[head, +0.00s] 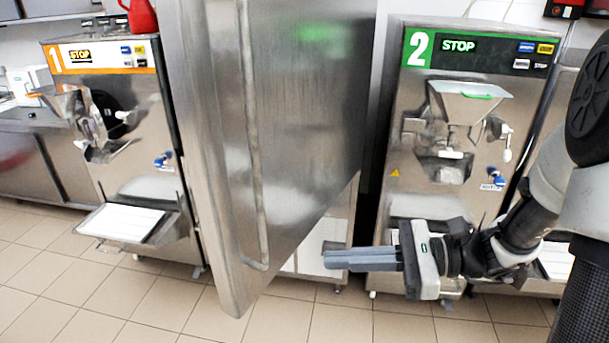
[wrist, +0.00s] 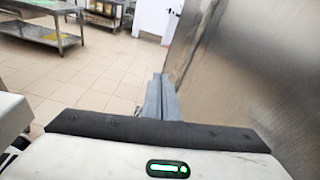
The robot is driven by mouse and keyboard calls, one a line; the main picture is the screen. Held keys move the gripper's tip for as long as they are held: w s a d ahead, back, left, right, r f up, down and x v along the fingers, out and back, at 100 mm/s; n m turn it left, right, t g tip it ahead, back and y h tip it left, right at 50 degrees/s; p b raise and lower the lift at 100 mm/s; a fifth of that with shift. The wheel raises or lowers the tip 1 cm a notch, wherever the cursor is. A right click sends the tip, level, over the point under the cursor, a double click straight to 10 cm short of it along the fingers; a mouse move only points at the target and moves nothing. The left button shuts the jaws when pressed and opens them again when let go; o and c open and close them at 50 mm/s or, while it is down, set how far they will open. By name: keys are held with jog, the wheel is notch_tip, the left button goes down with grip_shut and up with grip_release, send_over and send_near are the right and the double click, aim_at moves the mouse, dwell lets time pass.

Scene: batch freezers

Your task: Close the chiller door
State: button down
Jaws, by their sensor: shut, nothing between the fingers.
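The chiller door (head: 300,120) is a large stainless steel panel in the middle of the head view. It stands open, swung out towards me, with a long vertical bar handle (head: 250,130) on its left part. My gripper (head: 326,258) is at the lower right of the door, fingers pointing left and pressed together, holding nothing. In the wrist view, the shut fingers (wrist: 160,85) lie close along a brushed steel surface (wrist: 250,70) on the right, likely the door. I cannot tell whether they touch it. The chiller's inside is mostly hidden behind the door.
Batch freezer 1 (head: 125,170) stands left of the door, with a tray shelf (head: 125,222) jutting out. Batch freezer 2 (head: 460,110) stands to the right, behind my arm. The tiled floor (wrist: 100,75) is open, with steel tables (wrist: 45,30) farther off.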

jog(key=w+d+r+m+t+y+p, duration=0.1)
jog(key=w+d+r+m+t+y, duration=0.1)
jog(key=w+m+t, duration=0.15)
jog(key=p+x, duration=0.1)
jog(key=x, duration=1.3)
jog(key=shift+f+p, duration=0.3)
jog(key=shift+f, duration=0.25)
jog(key=shift+w+g, duration=0.15)
jog(key=shift+g, duration=0.1)
